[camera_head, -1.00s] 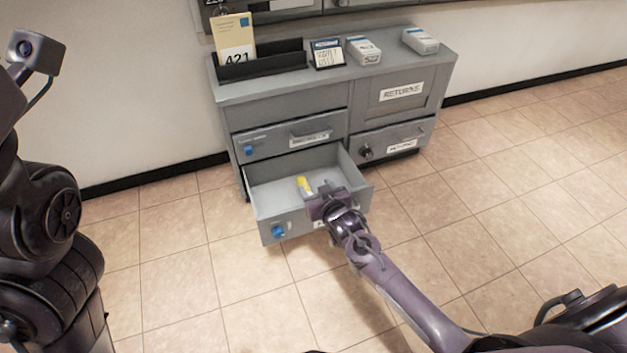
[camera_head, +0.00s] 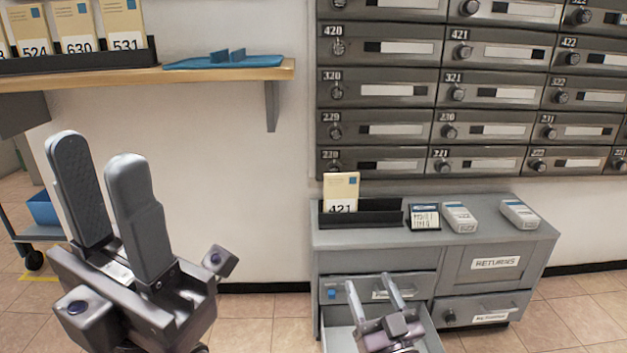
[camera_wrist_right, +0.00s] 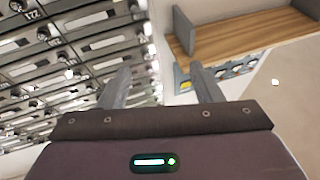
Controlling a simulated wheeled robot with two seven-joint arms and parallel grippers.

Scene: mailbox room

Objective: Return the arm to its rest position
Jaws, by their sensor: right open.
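My right gripper (camera_head: 374,284) is raised with its fingers pointing up, in front of the grey cabinet (camera_head: 440,236) and above its pulled-out lower left drawer (camera_head: 336,338). Its two fingers are apart with nothing between them, as the right wrist view (camera_wrist_right: 159,74) also shows. My left gripper (camera_head: 97,158) stands upright, large and close at the left of the head view. Its fingers are apart and empty. Most of the drawer's inside is hidden behind my right gripper or outside the picture.
A wall of mailboxes (camera_head: 490,115) rises behind the cabinet. A black rack (camera_head: 375,215) with a 421 card (camera_head: 342,193) and several small boxes stand on the cabinet top. A wooden shelf (camera_head: 200,75) with a blue tray (camera_head: 225,62) is at upper left.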

